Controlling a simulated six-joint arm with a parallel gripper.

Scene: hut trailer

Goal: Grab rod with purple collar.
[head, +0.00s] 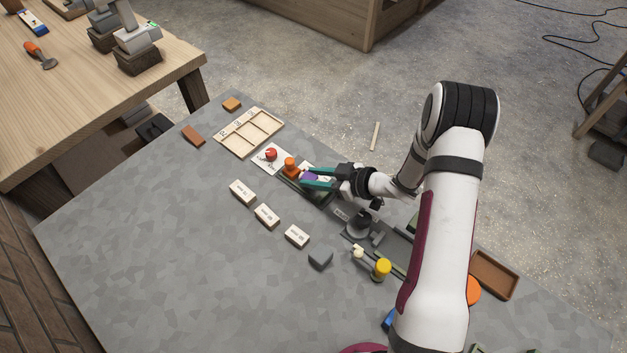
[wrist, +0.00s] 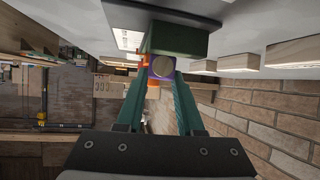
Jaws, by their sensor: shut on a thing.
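The rod with the purple collar (head: 309,177) is at a dark holder on the grey table, near its far edge. My gripper (head: 318,179) has teal fingers and reaches in from the right, shut on the rod. In the wrist view, the purple collar (wrist: 162,67) and the rod's round pale end show between the fingertips (wrist: 161,78). A dark green block (wrist: 178,40) is right beside the collar there. The fingers hide much of the rod, and I cannot tell whether it is clear of the holder.
An orange piece (head: 291,167) stands close to the left of my fingers, with a red ball (head: 271,154) beyond it. A compartment tray (head: 226,145) lies farther left. Labelled blocks (head: 266,216) and a grey block (head: 320,258) are nearer. The table's left front is clear.

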